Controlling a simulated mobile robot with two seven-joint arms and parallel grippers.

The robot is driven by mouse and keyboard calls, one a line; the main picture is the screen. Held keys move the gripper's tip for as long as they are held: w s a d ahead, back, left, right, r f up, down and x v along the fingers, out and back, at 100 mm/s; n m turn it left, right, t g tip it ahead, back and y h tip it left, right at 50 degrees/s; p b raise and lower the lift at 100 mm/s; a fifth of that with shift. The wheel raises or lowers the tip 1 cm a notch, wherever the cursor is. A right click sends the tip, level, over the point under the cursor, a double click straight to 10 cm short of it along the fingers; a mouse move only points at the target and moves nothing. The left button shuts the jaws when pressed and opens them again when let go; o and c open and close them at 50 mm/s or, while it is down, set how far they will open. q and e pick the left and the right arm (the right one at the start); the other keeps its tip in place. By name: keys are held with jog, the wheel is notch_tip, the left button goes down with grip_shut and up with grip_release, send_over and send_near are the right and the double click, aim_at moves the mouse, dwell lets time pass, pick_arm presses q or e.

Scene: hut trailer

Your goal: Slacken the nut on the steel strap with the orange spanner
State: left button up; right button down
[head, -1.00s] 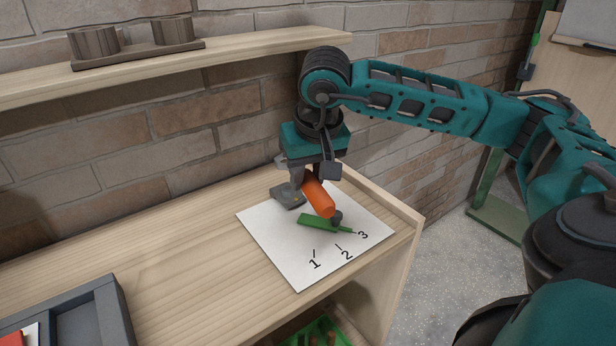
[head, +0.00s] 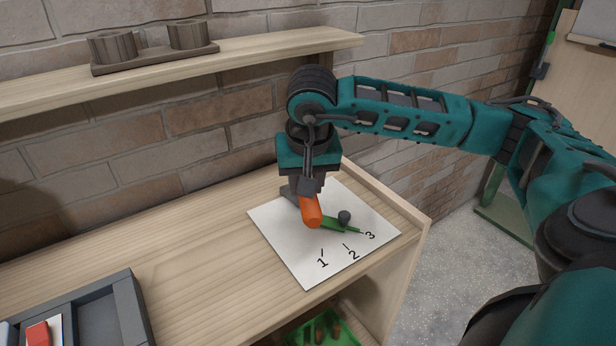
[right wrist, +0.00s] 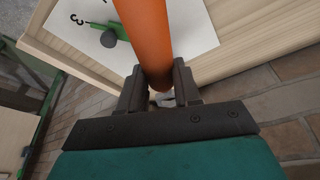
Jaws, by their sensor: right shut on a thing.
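The orange spanner shows as a thick orange handle (head: 311,210) in the head view. My right gripper (right wrist: 160,92) is shut on it. The handle (right wrist: 146,40) runs up between the fingers in the right wrist view. A grey metal piece (head: 287,193), perhaps the steel strap, shows only at its edge beside the gripper. I cannot make out the nut or the spanner's jaw; the gripper and handle hide that spot. A green pointer (head: 345,227) lies on the white sheet (head: 290,250) with its tip near the 3. My left gripper is not in view.
A dark round knob (head: 344,217) stands beside the pointer. A grey tray (head: 128,300) with a red item (head: 38,334) is at the lower left. A shelf (head: 250,52) runs along the brick wall. A green crate (head: 345,325) sits below. The bench's middle is clear.

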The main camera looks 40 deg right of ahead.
jog(key=shift+f+b, duration=0.35)
jog(key=shift+b, duration=0.15)
notch_tip(320, 180, down, 4)
jog(key=b, duration=0.4)
jog(key=shift+f, duration=0.15)
jog(key=w+a+m+g, duration=0.1)
jog(key=w+m, duration=0.2)
jog(key=w+a+m+g+h+p, duration=0.1)
jog(key=w+a+m, duration=0.1)
jog(key=w+m, duration=0.1)
jog(key=w+a+m+p, duration=0.1)
jog(key=w+a+m, duration=0.1)
jog(key=m, duration=0.3)
jog(key=shift+w+a+g+h, duration=0.3)
jog(key=shift+w+g, duration=0.1)
jog(key=shift+w, duration=0.25)
